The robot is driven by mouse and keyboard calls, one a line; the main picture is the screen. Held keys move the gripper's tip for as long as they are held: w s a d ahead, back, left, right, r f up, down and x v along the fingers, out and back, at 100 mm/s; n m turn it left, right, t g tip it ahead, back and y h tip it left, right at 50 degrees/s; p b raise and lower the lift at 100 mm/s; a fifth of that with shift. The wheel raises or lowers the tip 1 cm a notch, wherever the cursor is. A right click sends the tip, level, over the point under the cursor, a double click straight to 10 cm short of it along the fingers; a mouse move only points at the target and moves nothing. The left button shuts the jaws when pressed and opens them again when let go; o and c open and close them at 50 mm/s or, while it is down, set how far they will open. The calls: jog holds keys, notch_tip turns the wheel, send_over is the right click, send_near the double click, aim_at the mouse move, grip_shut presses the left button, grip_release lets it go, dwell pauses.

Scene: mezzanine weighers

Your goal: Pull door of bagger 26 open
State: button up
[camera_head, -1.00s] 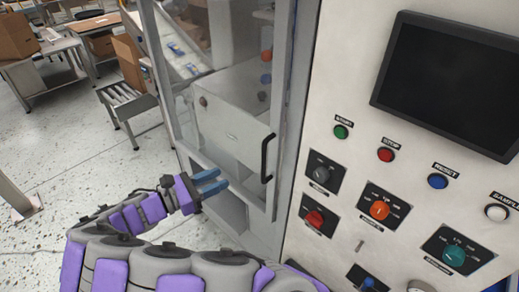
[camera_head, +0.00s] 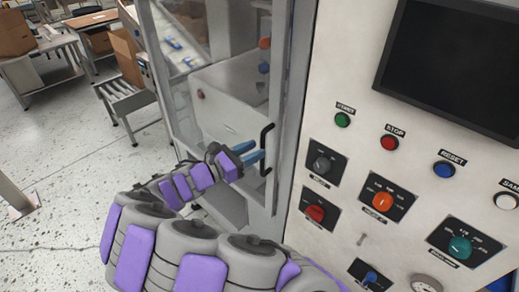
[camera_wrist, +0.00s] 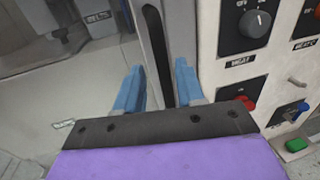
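The bagger's door (camera_head: 215,105) is a clear panel in a grey frame, and it looks closed. Its black vertical bar handle (camera_head: 267,150) is on the right side of the door. My gripper (camera_head: 250,152) is open, with its blue fingertips at the handle's left side in the head view. In the wrist view, the handle (camera_wrist: 158,55) runs down between the two blue fingers (camera_wrist: 160,88), with gaps on both sides. The handle's lower end is hidden behind my gripper.
A control panel (camera_head: 335,235) with buttons, knobs and a dark screen (camera_head: 452,68) stands just right of the door. A roller conveyor (camera_head: 122,92) and tables with cardboard boxes (camera_head: 125,55) stand at the back left. The speckled floor (camera_head: 60,140) at left is mostly clear.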

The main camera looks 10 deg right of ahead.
jog(key=x, duration=0.4)
jog(key=shift+s, duration=0.2)
jog(key=shift+a, duration=0.4)
jog(key=shift+c, duration=0.5)
jog(key=shift+d+r, duration=0.1)
jog(key=shift+d, duration=0.15)
grip_shut()
